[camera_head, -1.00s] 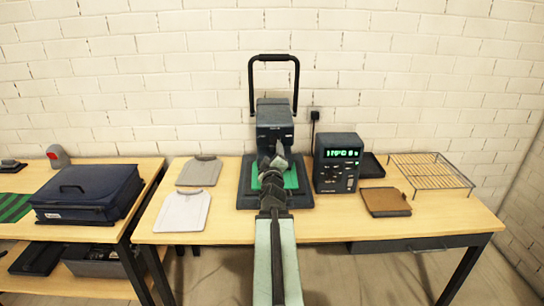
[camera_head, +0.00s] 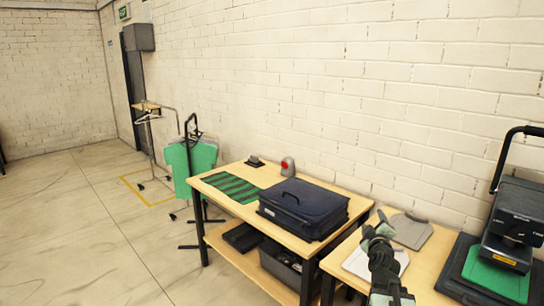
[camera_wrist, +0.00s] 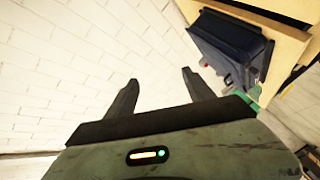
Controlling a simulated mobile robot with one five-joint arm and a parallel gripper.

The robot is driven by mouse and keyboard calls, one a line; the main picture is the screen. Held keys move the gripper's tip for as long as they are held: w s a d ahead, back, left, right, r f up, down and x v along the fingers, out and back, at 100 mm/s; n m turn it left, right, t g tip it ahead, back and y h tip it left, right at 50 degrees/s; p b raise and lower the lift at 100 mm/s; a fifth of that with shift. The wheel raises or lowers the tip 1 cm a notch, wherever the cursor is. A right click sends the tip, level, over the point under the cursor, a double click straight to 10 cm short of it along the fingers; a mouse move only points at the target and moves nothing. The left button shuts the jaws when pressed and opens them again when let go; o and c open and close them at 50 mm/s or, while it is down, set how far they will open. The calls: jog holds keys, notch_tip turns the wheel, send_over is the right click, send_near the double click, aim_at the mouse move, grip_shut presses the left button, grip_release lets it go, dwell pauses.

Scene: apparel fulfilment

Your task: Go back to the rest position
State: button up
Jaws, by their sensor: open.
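My gripper (camera_head: 378,230) is raised in front of the right-hand table in the head view, over the grey and white shirt-shaped pieces. In the wrist view my gripper (camera_wrist: 160,88) has its two dark fingers spread apart with nothing between them. Behind the fingers are the white brick wall and, at upper right, the dark blue case (camera_wrist: 228,45). My arm covers part of the white piece (camera_head: 362,262). The grey piece (camera_head: 410,231) lies flat beside it.
The heat press (camera_head: 512,225) stands at the right with a green pad. The blue case (camera_head: 303,207) sits on the left table (camera_head: 240,208) near a striped green mat (camera_head: 230,186). A rack with green shirts (camera_head: 190,160) stands further left. Open floor (camera_head: 80,220) lies at the left.

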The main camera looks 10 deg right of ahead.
jog(key=w+a+f+n+g+y, duration=0.1)
jog(key=a+f+y, duration=0.25)
jog(key=a, duration=0.55)
jog(key=w+a+f+n+g+y, duration=0.15)
jog(key=a+f, duration=0.25)
jog(key=a, duration=0.6)
jog(key=a+f+n+g+y, duration=0.1)
jog(key=a+f+g+y, duration=0.15)
jog(key=a, duration=0.65)
jog(key=s+a+f+m+g, duration=0.3)
jog(key=s+a+f+g, duration=0.2)
jog(key=s+a+f, duration=0.35)
jog(key=s+d+f+m+g, duration=0.1)
jog(key=s+d+m+g, duration=0.1)
jog(key=s, duration=0.3)
jog(key=s+d+f+m+g, duration=0.2)
jog(key=s+m+g, duration=0.1)
jog(key=s+m, duration=0.2)
jog(key=shift+s+g+h, duration=0.3)
jog(key=shift+s+h, duration=0.15)
jog(key=shift+s, duration=0.05)
jog(key=shift+f, duration=0.1)
